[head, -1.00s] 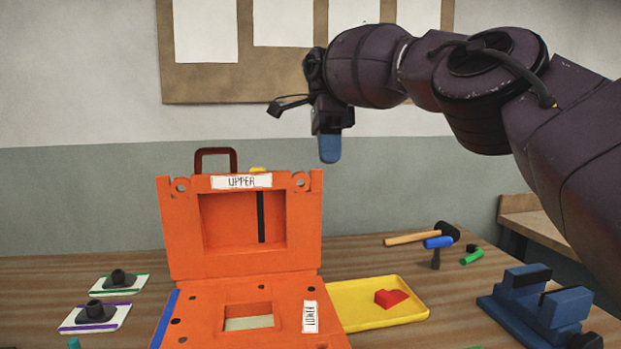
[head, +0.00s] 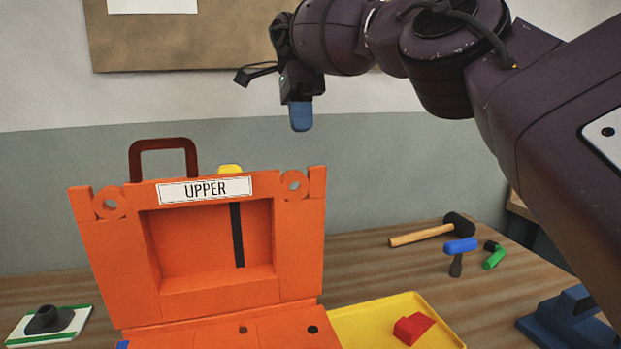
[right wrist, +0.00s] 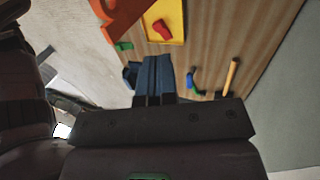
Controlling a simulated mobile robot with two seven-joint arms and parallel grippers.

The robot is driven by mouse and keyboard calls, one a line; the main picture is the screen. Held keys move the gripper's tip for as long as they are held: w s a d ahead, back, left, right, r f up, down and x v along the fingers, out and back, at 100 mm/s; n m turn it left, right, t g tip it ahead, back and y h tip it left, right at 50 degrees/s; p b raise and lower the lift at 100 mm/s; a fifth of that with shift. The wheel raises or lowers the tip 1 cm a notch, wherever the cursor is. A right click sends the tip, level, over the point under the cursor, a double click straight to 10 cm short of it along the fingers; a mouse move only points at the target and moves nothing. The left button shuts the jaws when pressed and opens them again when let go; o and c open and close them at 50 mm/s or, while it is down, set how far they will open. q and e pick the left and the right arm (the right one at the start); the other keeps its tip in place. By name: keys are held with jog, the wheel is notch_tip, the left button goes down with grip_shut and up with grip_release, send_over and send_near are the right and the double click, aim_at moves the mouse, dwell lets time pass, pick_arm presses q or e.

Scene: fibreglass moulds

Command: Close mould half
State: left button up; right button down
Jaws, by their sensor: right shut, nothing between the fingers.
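The orange upper mould half (head: 295,240), labelled UPPER, stands raised on its hinge edge at the left of the head view. A dark red handle (head: 163,143) sticks up from its top, and a yellow piece (head: 230,169) shows behind its top edge. The orange lower mould half (head: 270,330) lies flat in front, mostly cut off by the frame. My right gripper (head: 301,118), with blue fingertips, is shut and empty. It hangs in the air above the upper half's top right corner, apart from it. My left gripper is not in view.
A yellow tray (head: 372,318) with a red piece (head: 413,328) lies right of the mould. A mallet (head: 425,236), a blue-handled tool (head: 460,246) and a green item (head: 494,257) lie behind it. A blue vise (head: 570,318) stands at right. A white-and-green card (head: 70,328) lies left.

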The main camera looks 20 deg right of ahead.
jog(key=p, duration=0.2)
send_near(317, 214)
jog(key=f, duration=0.4)
jog(key=shift+w+d+f, duration=0.2)
jog(key=shift+w+f, duration=0.1)
jog(key=shift+s+f, duration=0.2)
jog(key=shift+s, duration=0.3)
dwell(0.5)
jog(key=shift+s, duration=0.1)
